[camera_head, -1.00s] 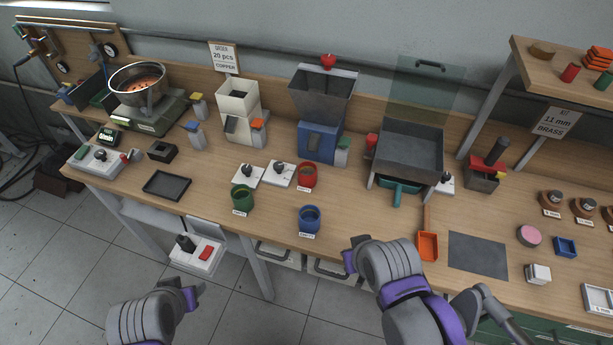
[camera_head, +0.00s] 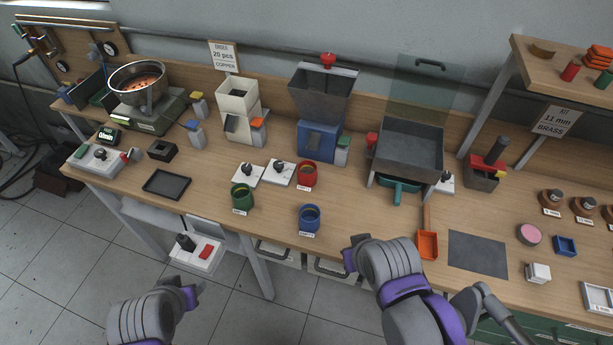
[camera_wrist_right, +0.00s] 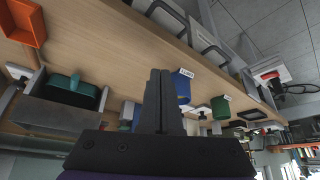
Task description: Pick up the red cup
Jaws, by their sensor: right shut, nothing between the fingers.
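The red cup (camera_head: 307,174) stands upright on the wooden bench, beside a white switch box and behind the blue cup (camera_head: 310,217). The green cup (camera_head: 242,196) stands to its left. My right gripper (camera_head: 348,257) is in front of the bench edge, to the right of and nearer than the red cup, and apart from it. In the right wrist view its fingers (camera_wrist_right: 160,100) are shut and empty, with the blue cup just beyond them. My left gripper (camera_head: 193,297) hangs low over the floor at the left; its fingers are too small to judge.
White switch boxes (camera_head: 280,173) stand left of the red cup. A blue-based hopper (camera_head: 319,142) is behind it. A grey tray stand (camera_head: 409,150) and an orange scoop (camera_head: 428,246) are to the right. Bare bench lies between the cups and the scoop.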

